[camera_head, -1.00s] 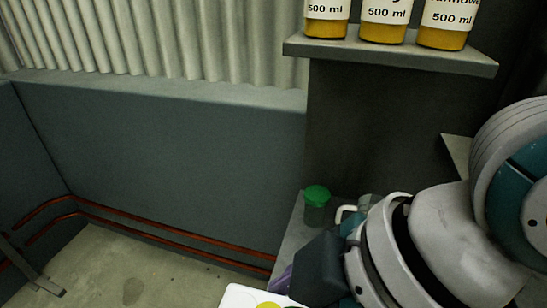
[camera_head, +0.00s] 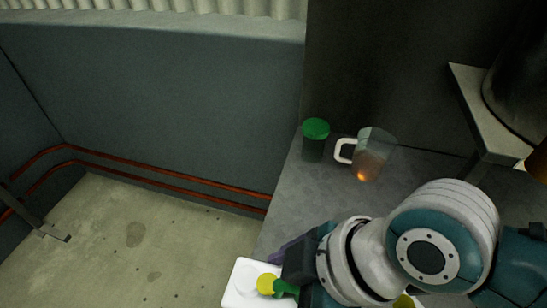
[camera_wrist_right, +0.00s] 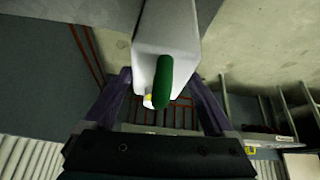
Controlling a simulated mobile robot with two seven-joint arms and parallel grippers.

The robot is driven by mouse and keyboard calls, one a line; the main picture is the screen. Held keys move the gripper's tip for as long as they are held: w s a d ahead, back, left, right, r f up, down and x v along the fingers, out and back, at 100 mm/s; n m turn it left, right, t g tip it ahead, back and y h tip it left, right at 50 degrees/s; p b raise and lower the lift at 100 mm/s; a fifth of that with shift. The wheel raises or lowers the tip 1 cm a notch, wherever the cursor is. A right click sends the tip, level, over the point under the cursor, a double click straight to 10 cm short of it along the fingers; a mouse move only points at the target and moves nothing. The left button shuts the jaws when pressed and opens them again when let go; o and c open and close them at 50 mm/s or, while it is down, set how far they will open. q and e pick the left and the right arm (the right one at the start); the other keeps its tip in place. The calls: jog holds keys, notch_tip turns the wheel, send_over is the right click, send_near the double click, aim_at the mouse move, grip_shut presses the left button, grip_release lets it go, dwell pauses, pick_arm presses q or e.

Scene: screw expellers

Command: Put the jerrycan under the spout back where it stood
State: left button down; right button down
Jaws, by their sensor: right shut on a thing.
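The white jerrycan (camera_head: 239,283) shows at the bottom of the head view, beyond the bench's left edge, with a yellow cap and a green handle. Its lower part is cut off by the frame. In the right wrist view the jerrycan (camera_wrist_right: 168,28) lies between the purple fingers, its green handle toward the camera. My right gripper (camera_head: 277,272) is shut on the jerrycan; it also shows in the right wrist view (camera_wrist_right: 160,88). My arm hides part of the bench. My left gripper is not in view. I cannot make out the spout.
On the grey bench (camera_head: 300,195) stand a green-lidded jar (camera_head: 314,146) and a clear jug (camera_head: 375,152) with a white handle and orange liquid. A raised shelf (camera_head: 480,115) with a dark vessel is at right. Red pipes (camera_head: 170,170) run along the wall.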

jog(key=shift+w+a, duration=0.1)
grip_release()
jog(key=shift+d+r, duration=0.2)
jog(key=shift+r, duration=0.15)
jog(key=p+v, duration=0.3)
jog(key=v, duration=0.8)
jog(key=s+d+r+m+t+h, duration=0.2)
jog(key=s+d+m+h, duration=0.3)
jog(key=d+m, duration=0.7)
jog(key=s+m, duration=0.1)
jog(key=s, duration=0.1)
jog(key=shift+s+m+h, duration=0.25)
jog(key=shift+m+h, duration=0.05)
